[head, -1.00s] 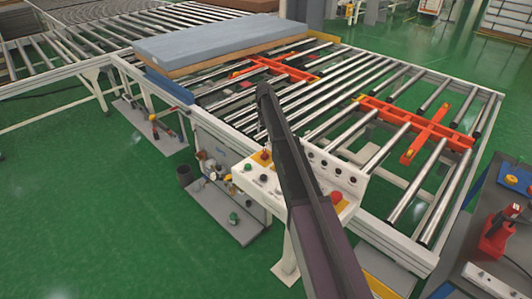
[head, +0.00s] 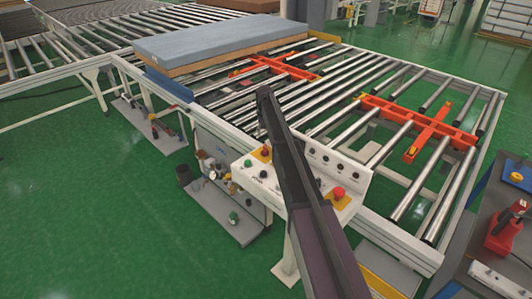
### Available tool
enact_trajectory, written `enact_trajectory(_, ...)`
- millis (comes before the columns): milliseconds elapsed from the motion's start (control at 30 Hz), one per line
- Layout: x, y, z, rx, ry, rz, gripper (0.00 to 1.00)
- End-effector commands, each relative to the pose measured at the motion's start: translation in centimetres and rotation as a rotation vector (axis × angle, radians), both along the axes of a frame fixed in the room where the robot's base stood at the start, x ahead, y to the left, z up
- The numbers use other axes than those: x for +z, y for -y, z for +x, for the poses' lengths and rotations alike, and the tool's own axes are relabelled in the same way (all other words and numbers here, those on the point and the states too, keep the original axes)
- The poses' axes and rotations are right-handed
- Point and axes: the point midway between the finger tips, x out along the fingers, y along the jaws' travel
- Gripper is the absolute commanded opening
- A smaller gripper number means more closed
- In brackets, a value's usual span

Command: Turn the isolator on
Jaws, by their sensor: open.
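A white control box (head: 350,212) stands on a post in front of the roller conveyor. A small red knob on a yellow plate (head: 265,153) sits at its upper left corner; I cannot tell for sure that this is the isolator, or which way it is turned. A red mushroom button (head: 338,192) on a yellow plate is at its right. My dark arm link crosses in front and hides the middle of the box. My gripper does not show.
The roller conveyor (head: 462,95) lies behind the box, with orange cross-shaped parts (head: 435,130) among its rollers. A blue-grey mattress (head: 205,38) lies on its far left end. A grey bench (head: 500,255) with a red tool stands at right. Green floor at left is open.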

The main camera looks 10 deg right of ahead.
Motion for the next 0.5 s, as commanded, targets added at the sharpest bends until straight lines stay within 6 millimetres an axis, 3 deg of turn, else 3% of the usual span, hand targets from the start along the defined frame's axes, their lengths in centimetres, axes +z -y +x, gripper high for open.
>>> enact_trajectory(500, -4.3, 0.1, 0.0, -0.001, 0.000, 0.000, 0.57)
